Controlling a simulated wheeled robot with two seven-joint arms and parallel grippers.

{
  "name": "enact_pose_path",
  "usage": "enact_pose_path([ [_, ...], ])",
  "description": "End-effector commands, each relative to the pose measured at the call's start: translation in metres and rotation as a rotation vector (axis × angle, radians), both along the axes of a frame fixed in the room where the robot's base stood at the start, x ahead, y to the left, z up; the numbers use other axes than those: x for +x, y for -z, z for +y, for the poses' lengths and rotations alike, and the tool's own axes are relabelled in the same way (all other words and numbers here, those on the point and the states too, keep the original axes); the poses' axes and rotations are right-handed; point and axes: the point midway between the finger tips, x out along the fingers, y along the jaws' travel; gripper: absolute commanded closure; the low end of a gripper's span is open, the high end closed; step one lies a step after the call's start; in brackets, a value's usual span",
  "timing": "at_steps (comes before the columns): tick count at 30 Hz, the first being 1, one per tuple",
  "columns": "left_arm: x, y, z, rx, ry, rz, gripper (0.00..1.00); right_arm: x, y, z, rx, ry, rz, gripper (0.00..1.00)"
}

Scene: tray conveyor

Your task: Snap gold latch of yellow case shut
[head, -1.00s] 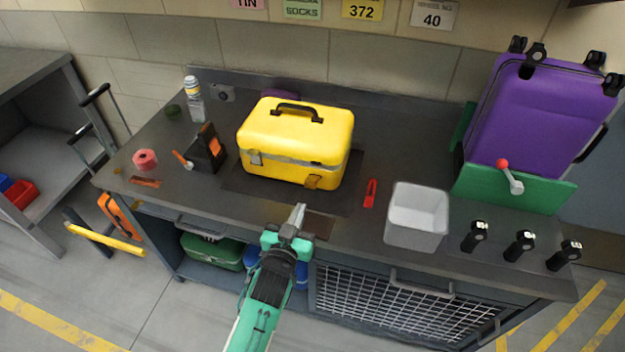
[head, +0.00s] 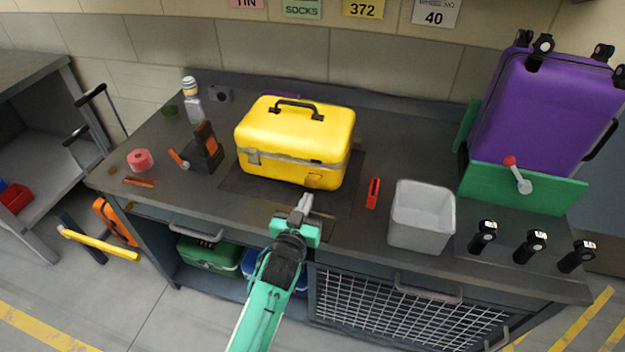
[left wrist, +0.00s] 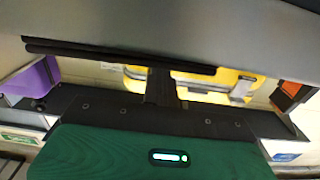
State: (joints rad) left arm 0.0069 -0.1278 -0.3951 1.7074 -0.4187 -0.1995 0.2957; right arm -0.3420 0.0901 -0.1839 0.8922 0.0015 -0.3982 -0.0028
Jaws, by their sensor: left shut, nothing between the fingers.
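The yellow case (head: 295,135) stands closed and upright on a dark mat (head: 235,180) on the workbench, its black handle on top. On its front are a grey latch (head: 253,157) at the left and the gold latch (head: 313,179) at the right. Whether the gold latch is flat is too small to tell. My left gripper (head: 305,202) is shut and empty, just in front of and below the gold latch, with a small gap apparent. In the left wrist view, the case (left wrist: 205,82) is partly hidden behind the dark fingers, and the grey latch (left wrist: 242,89) shows. My right gripper is out of view.
A red object (head: 373,193) and an open grey bin (head: 421,217) lie right of the case. An orange-black tool (head: 205,148), pink tape roll (head: 140,160) and bottle (head: 194,104) are left. A purple suitcase (head: 540,115) stands far right.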

Motion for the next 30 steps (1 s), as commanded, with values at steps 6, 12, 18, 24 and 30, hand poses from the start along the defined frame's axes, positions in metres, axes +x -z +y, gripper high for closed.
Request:
enact_pose_path([
  [6, 0.009, 0.000, -0.003, 0.000, 0.000, 0.000, 1.00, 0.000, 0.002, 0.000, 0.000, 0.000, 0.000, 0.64],
  [12, 0.016, 0.000, -0.005, 0.000, 0.000, 0.000, 1.00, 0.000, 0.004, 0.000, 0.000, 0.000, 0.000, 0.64],
  [18, 0.024, 0.001, -0.008, 0.001, -0.001, 0.000, 1.00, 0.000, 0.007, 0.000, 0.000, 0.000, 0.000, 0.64],
  [24, 0.031, 0.002, -0.010, 0.001, -0.001, 0.000, 1.00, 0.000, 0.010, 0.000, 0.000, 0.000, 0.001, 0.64],
  [30, 0.039, 0.003, -0.013, 0.000, 0.000, 0.000, 1.00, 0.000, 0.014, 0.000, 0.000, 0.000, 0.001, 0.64],
])
